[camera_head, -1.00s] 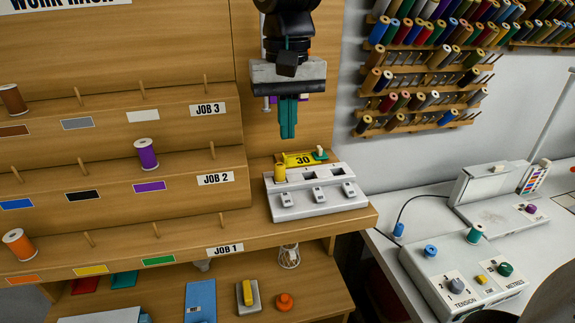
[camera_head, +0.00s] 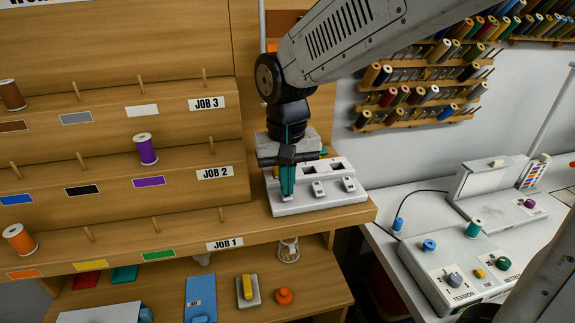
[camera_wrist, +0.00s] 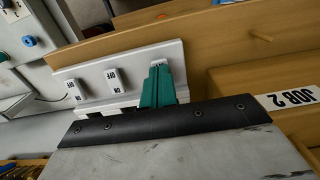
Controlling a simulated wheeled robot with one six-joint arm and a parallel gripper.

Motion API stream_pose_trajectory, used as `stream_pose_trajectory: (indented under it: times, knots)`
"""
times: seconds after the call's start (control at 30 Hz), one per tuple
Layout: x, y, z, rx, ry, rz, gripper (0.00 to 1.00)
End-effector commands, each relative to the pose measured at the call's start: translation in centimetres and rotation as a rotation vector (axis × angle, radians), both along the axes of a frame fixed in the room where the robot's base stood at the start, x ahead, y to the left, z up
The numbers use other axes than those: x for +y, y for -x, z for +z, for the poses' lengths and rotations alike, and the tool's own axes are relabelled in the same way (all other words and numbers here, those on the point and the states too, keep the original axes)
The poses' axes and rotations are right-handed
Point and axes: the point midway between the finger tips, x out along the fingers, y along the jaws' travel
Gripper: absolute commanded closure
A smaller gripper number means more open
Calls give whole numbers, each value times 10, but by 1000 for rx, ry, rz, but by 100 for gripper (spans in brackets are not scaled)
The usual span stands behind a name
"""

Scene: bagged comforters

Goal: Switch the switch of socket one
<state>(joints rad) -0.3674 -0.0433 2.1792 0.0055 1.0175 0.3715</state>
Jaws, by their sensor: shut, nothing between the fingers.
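The white socket box (camera_head: 310,203) stands on the wooden shelf, with sockets along its back and a row of switches along its sloped front. The middle switch (camera_head: 317,191) and right switch (camera_head: 348,184) show in the head view. In the wrist view two switches (camera_wrist: 115,80) (camera_wrist: 74,90) are visible, with OFF and ON labels. My gripper (camera_head: 287,192) is shut and empty, its teal fingers pointing down over the left end of the box. The fingers also show in the wrist view (camera_wrist: 157,86). They hide the leftmost switch; I cannot tell whether they touch it.
A wooden rack with spools, including a purple spool (camera_head: 145,149) and an orange spool (camera_head: 18,240), stands left. A white table (camera_head: 380,235) with a control box (camera_head: 460,262) is at right. The lower shelf holds an orange knob (camera_head: 284,296).

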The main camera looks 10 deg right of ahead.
Motion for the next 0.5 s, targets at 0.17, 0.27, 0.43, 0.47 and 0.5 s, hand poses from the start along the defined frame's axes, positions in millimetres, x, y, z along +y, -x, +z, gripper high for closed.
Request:
stream_pose_trajectory:
  times: [0.17, 0.27, 0.43, 0.47, 0.5]
  knots:
    - [0, 0, -4, 0, 0, 0, 100]
    - [0, 0, -3, 0, 0, 0, 100]
    - [0, 2, -6, 1, 0, 0, 100]
    - [0, 3, -9, 1, 1, 0, 100]
    - [0, 5, -13, 2, 1, 0, 100]
